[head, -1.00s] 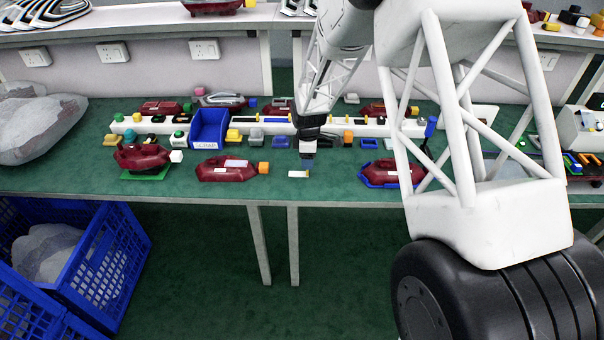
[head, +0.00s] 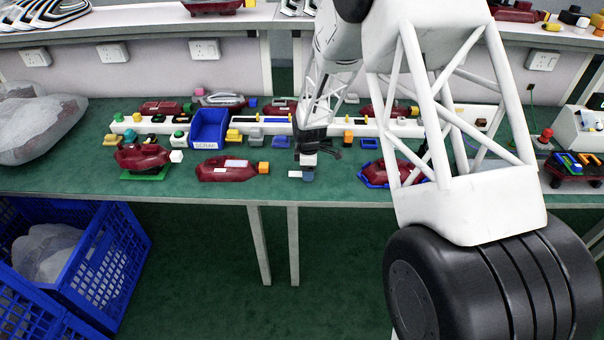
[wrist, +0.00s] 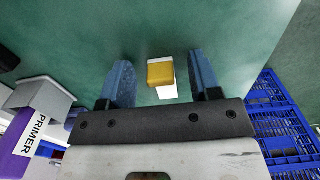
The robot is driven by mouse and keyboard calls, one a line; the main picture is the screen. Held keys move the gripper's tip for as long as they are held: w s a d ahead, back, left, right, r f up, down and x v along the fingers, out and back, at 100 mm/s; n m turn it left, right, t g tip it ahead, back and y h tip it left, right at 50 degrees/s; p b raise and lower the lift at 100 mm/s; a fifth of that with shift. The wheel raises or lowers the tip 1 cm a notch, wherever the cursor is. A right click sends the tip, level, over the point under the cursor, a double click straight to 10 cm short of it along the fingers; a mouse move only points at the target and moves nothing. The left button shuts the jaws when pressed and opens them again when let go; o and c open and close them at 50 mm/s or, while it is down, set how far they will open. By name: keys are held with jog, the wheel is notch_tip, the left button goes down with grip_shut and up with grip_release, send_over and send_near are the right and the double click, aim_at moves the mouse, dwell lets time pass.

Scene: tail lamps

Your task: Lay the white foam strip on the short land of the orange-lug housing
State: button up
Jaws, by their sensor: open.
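The white foam strip (wrist: 168,92) lies on the green bench between my fingers in the wrist view, with a yellow block-like part (wrist: 160,73) on it. In the head view only a pale end of the strip (head: 294,174) shows beside the fingertips. My gripper (head: 308,174) is low over the bench near its front edge. In the wrist view my gripper (wrist: 161,75) is open, its blue fingers on either side of the strip with gaps. The orange-lug housing (head: 215,173) is dark red, left of my gripper, with its orange lug (head: 263,168) facing right and pale patches on top.
Another red housing (head: 142,157) sits on a green base at the left, and one in a blue holder (head: 372,178) is partly behind my arm. A blue bin (head: 209,128) and several small blocks stand behind. Bare bench lies between the orange lug and my gripper.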

jog(key=shift+c, duration=0.3)
jog(key=c, duration=0.9)
jog(key=shift+r, duration=0.1)
jog(key=shift+r, duration=0.65)
jog(key=shift+s+d+r, duration=0.1)
jog(key=shift+s+r, duration=0.15)
jog(key=shift+r, duration=0.3)
jog(key=shift+s+r, duration=0.2)
jog(key=shift+r, duration=0.35)
jog(key=s+d, duration=0.1)
jog(key=s, duration=0.4)
jog(key=s+d+r, duration=0.1)
jog(key=s, duration=0.4)
jog(key=s+d, duration=0.1)
jog(key=s, duration=0.3)
jog(key=shift+s+d+r, duration=0.15)
jog(key=shift+s+d, duration=0.1)
jog(key=shift+s, duration=0.15)
